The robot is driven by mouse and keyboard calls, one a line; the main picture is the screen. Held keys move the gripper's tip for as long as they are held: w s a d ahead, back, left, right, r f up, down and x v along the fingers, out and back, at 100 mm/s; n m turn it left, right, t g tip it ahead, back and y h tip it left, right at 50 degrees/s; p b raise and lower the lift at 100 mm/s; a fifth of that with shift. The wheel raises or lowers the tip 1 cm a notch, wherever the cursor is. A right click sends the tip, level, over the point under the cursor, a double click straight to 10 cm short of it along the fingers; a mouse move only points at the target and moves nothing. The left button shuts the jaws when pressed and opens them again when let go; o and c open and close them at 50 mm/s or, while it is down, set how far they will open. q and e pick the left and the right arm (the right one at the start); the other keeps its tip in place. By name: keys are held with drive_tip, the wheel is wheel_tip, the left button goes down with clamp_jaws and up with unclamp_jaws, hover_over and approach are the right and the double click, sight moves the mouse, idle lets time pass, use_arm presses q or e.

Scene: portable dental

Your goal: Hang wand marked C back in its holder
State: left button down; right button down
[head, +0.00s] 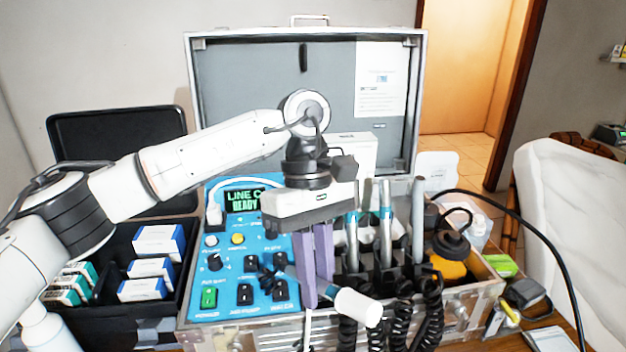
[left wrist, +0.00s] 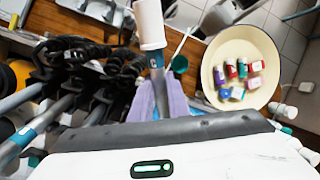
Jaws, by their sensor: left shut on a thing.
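My left gripper (head: 318,298) is shut on a wand with a white cylindrical end (head: 358,307), in front of the open case. The wand lies tilted across the purple fingers. In the left wrist view the fingers (left wrist: 161,100) close around the wand, and its white end (left wrist: 150,25) points up the picture. The gripper hides the holder's left part, so I cannot tell which slot is empty. My right gripper is not in view.
Black coiled hoses (head: 403,322) hang in front of the holder. The open lid (head: 330,80) stands behind. A round cream dish (left wrist: 240,48) with small coloured items shows in the left wrist view.

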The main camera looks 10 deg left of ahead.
use_arm(q)
drive_tip(key=w+d+r+n+t+h+b, duration=0.25)
drive_tip(key=w+r+n+t+h, duration=0.45)
drive_tip(key=n+h, duration=0.5)
drive_tip(key=w+a+f+n+t+y+b, duration=0.1)
drive_tip(key=w+a+n+t+y+b, duration=0.2)
drive_tip(key=w+a+n+t, duration=0.3)
drive_tip(key=shift+f+n+t+y+b, duration=0.25)
drive_tip(key=shift+n+t+y+b, duration=0.2)
drive_tip(key=shift+n+t, duration=1.05)
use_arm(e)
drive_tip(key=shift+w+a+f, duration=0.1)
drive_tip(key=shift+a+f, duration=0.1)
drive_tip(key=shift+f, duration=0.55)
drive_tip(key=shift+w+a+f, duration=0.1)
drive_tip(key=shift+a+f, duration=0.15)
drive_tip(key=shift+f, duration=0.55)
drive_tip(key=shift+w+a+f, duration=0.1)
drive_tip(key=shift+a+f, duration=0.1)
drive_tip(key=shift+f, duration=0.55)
use_arm(q)
drive_tip(key=shift+f, duration=0.1)
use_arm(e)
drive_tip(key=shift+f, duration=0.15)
use_arm(q)
drive_tip(key=shift+f, duration=0.1)
